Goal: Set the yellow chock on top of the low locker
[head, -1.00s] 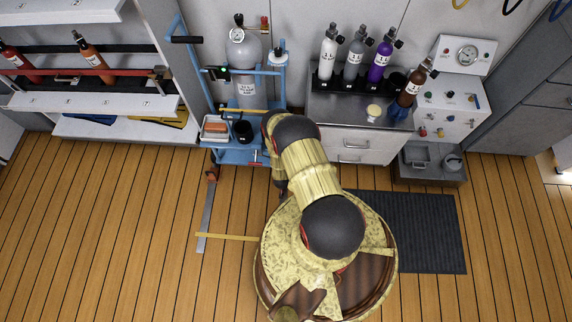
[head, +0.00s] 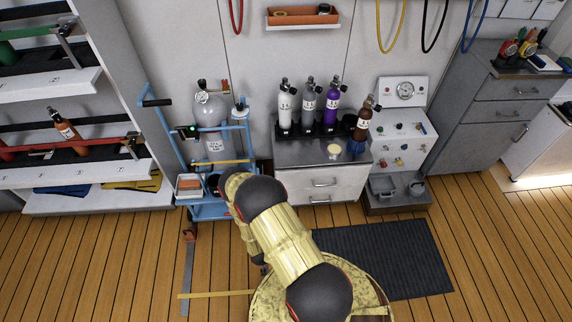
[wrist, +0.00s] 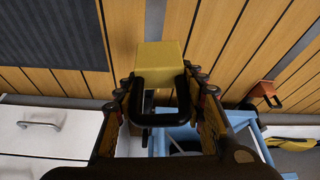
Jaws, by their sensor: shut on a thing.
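The yellow chock (wrist: 160,60) is a block in the upper middle of the wrist view. My gripper (wrist: 160,95) is shut on it, with a finger on each side and a black U-shaped part across the block's near face. In the head view my arm hides the gripper and the chock, near the blue cart. Which unit is the low locker I cannot tell for sure. A grey drawer cabinet (head: 487,115) stands at the right with tools on its top. A lower white-fronted unit (head: 542,148) is at the far right edge, partly cut off.
The blue cart (head: 240,150) with a grey cylinder (head: 211,112) stands left of a steel-topped drawer bench (head: 318,185) holding several bottles. A gauge panel (head: 402,130) is right of it. A dark mat (head: 385,258) lies before the bench. The floor at right is clear.

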